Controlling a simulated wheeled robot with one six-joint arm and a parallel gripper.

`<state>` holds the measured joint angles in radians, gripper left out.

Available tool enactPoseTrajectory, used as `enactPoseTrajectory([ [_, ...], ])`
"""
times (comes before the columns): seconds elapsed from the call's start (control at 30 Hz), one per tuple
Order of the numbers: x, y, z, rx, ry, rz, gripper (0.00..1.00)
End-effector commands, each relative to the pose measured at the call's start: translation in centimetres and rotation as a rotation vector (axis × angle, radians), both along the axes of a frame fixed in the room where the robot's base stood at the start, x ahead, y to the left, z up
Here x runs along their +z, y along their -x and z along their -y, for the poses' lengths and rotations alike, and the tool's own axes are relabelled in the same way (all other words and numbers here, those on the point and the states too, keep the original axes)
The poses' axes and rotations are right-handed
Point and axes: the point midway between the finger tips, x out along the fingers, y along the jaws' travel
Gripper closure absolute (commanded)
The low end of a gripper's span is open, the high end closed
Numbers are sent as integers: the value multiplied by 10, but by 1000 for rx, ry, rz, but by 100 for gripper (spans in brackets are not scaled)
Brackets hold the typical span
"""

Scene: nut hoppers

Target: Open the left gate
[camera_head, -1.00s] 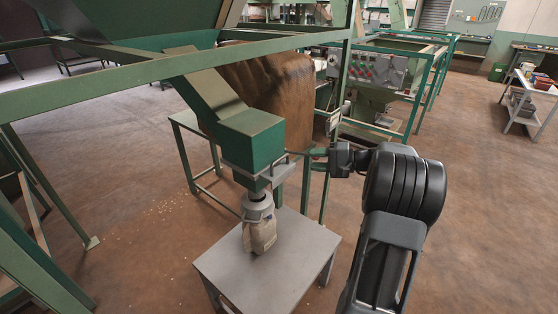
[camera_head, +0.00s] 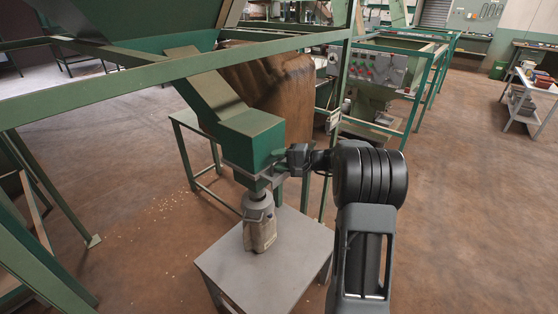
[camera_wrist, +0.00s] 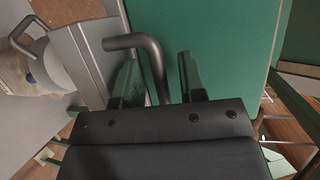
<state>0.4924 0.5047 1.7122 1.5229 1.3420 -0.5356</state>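The green hopper outlet box (camera_head: 250,140) stands at the end of a sloping chute. A grey gate frame (camera_head: 259,178) is under it. In the wrist view the grey bent gate handle (camera_wrist: 155,52) sticks out beside the green box wall (camera_wrist: 225,50). My gripper (camera_wrist: 158,62) is open, with one finger on each side of the handle's bent end. A gap shows at the right finger; contact at the left finger is unclear. In the head view my gripper (camera_head: 287,168) is at the box's right side, its fingers partly hidden.
A filled bag (camera_head: 259,236) stands upright under the outlet on a grey table (camera_head: 285,270); it also shows in the wrist view (camera_wrist: 18,85). Green frame posts and a rail (camera_head: 180,77) surround the hopper. Open floor lies to the right.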

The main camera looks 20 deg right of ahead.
Motion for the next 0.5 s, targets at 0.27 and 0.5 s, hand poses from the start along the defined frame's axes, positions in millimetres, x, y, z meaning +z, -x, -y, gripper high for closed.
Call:
enactPoseTrajectory([
  [0.27,0,0,0,0,0,0,72],
  [0.5,0,0,0,0,0,0,95],
])
